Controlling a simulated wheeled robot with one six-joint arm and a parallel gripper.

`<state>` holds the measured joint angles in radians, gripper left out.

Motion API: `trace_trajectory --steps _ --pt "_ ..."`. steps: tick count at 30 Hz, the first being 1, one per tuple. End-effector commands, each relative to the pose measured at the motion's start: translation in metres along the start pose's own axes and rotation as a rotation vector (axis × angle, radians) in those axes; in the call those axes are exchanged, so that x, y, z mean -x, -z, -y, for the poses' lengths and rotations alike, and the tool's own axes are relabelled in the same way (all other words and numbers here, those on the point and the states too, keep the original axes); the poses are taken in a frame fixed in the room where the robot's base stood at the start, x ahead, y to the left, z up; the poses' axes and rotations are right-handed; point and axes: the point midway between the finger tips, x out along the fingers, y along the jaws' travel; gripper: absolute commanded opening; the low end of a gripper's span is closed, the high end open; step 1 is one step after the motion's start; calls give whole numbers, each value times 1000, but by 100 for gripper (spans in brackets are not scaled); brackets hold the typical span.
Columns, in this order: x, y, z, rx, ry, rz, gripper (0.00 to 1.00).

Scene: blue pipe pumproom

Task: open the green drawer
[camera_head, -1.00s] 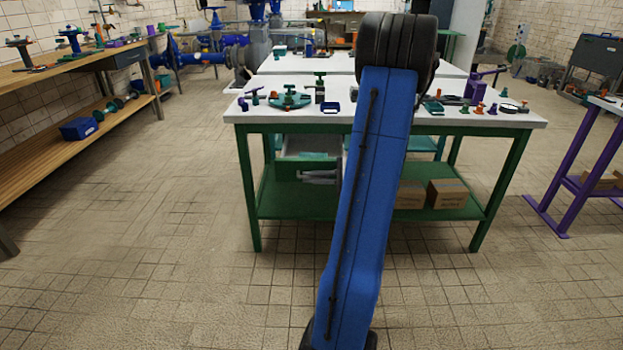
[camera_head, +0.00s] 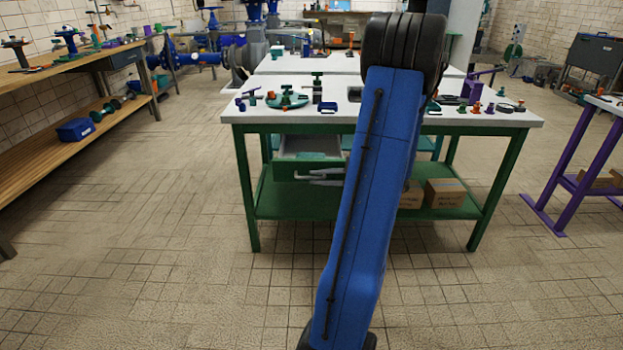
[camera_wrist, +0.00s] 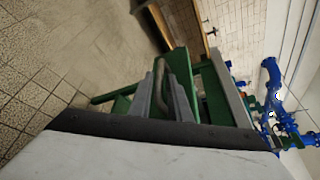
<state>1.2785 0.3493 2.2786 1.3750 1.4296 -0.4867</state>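The green drawer (camera_head: 284,168) hangs under the left part of the white-topped, green-legged workbench. It stands partly pulled out, and its pale inside (camera_head: 305,146) shows above the front. My gripper (camera_head: 311,177) is at the drawer front, coming in from the right; the blue arm hides what lies behind it. In the wrist view, my grey fingers (camera_wrist: 168,70) stand apart with the curved drawer handle (camera_wrist: 172,100) between them. The green drawer front (camera_wrist: 180,65) shows just beyond. The fingers look open around the handle; I cannot tell whether either one touches it.
The workbench top (camera_head: 290,117) carries several valves and small parts. Cardboard boxes (camera_head: 445,193) sit on its lower green shelf. A wooden bench (camera_head: 60,145) stands at left and a purple-legged table (camera_head: 575,180) at right. The tiled floor before the workbench is clear.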

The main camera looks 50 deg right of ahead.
Motion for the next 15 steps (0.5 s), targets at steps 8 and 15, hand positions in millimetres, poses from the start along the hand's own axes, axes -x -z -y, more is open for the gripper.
trace_trajectory --steps 8,15 --pt "51 1 0 0 2 -4 17" --pt "94 1 0 1 2 -4 17"
